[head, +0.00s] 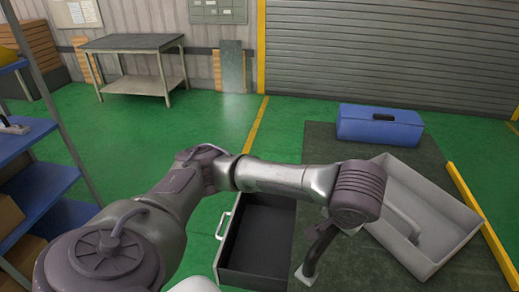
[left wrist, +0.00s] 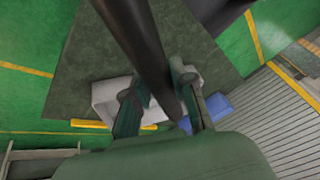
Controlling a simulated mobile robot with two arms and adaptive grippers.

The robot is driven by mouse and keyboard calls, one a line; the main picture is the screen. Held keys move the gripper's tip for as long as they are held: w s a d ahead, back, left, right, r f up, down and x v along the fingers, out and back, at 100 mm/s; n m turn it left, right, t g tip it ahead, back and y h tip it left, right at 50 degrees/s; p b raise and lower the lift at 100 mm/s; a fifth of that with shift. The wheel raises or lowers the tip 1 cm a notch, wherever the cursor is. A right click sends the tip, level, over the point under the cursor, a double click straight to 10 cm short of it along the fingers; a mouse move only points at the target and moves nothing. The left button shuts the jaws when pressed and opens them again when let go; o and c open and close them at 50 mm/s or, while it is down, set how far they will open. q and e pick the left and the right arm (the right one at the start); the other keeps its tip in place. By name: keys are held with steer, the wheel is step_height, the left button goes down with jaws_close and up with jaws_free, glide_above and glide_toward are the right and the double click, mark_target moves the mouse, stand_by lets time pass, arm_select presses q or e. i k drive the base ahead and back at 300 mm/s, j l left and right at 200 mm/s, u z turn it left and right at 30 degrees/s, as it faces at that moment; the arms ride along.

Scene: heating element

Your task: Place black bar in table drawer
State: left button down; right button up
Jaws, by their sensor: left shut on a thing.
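A black bar (left wrist: 150,55) runs between the two fingers of my left gripper (left wrist: 162,103) in the left wrist view; the gripper is shut on it. In the head view the bar (head: 317,252) slants down and left from beneath my left wrist, and the gripper is mostly hidden by that wrist. The table drawer (head: 256,238) is pulled open below my left forearm, with a dark inside and a pale handle (head: 222,226) on its left. The bar is to the right of the drawer, outside it. My right gripper is out of view.
A grey open bin (head: 455,212) lies right of my left wrist on a dark mat (head: 320,148). A blue case (head: 379,123) sits behind it. Blue shelves (head: 45,185) stand at left. A workbench (head: 132,45) is at the back. The green floor between is clear.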

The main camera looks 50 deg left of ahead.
mark_target(264, 242)
steer(key=i+j, duration=0.1)
steer(key=j, duration=1.2)
steer(key=i+j, duration=0.3)
steer(key=j+u, duration=0.05)
steer(key=j, duration=0.1)
